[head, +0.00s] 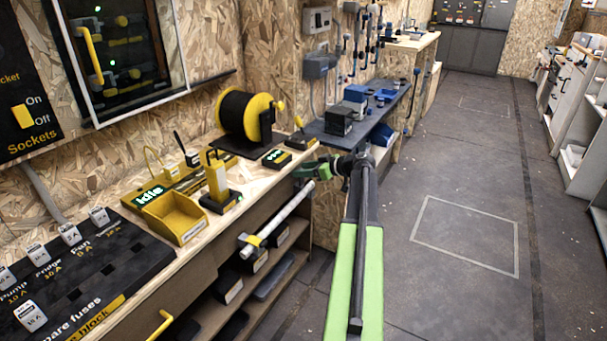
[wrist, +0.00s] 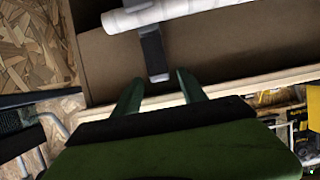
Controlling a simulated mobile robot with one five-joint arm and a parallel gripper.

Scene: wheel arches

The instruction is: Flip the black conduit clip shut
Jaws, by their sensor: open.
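The black conduit clip (wrist: 153,52) shows in the wrist view at the white conduit (wrist: 165,10). Its dark strap stands out from the conduit, with its free end towards my fingers. In the head view I cannot make out this clip clearly near my gripper. The conduit (head: 280,217) runs along the bench front there. My gripper (wrist: 160,84) is open, with two green fingers apart. The strap's end lies just beyond the gap between the fingertips, with no clear contact. My gripper (head: 311,168) is by the conduit's far end in the head view.
A yellow clip (head: 252,240) is on the conduit's near end. The wooden bench (head: 205,252) carries a yellow bin (head: 174,218) and a cable reel (head: 243,113). Below are shelves with dark boxes. The floor (head: 455,190) to the right is clear.

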